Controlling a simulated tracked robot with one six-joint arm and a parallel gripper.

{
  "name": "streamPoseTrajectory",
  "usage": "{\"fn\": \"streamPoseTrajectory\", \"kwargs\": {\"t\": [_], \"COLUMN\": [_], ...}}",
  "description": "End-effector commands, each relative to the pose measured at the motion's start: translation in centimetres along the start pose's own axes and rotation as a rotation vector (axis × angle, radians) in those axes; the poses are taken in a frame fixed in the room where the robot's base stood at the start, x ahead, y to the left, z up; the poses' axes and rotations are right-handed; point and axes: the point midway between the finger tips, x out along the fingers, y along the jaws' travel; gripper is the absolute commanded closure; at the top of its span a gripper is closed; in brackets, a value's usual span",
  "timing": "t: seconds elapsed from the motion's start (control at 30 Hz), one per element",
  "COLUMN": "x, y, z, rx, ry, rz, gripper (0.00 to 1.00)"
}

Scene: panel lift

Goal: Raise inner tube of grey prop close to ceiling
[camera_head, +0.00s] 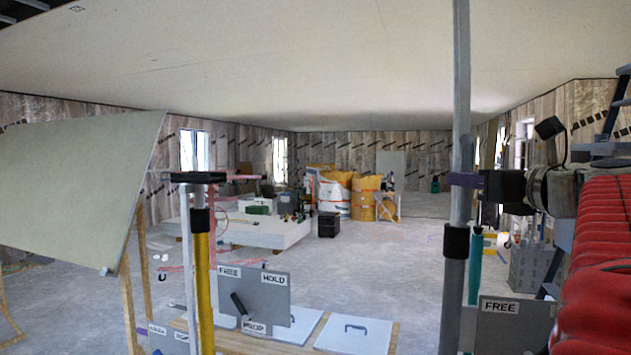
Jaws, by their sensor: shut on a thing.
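The grey prop stands upright right of centre. Its wider outer tube (452,305) ends in a black collar (456,242). Its lighter inner tube (461,90) rises from the collar and runs out of the top of the picture, so its upper end and the gap to the ceiling (290,65) are hidden. My gripper (463,180) comes in from the right and is shut on the inner tube, some way above the collar. The prop's foot is below the picture.
A yellow prop (203,285) with a black top stands left. A pale panel (75,185) leans at far left. A grey FREE/HOLD board (262,292) with a black lever stands low in the middle. Another FREE board (505,325) and a teal tube (475,270) are near the grey prop.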

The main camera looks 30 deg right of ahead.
Motion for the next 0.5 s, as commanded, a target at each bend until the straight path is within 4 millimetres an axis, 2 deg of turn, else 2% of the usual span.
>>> {"fn": "streamPoseTrajectory", "kwargs": {"t": [0.1,0.37,0.4,0.5], "x": [-0.04,-0.05,-0.05,-0.04], "y": [0.04,0.07,0.07,0.07], "z": [1.06,1.15,1.15,1.11], "rx": [-0.003,-0.002,-0.002,-0.002], "ry": [-0.007,-0.007,-0.007,-0.007], "rz": [-0.002,-0.001,-0.001,-0.001], "gripper": [1.00,1.00,0.81,0.75]}}
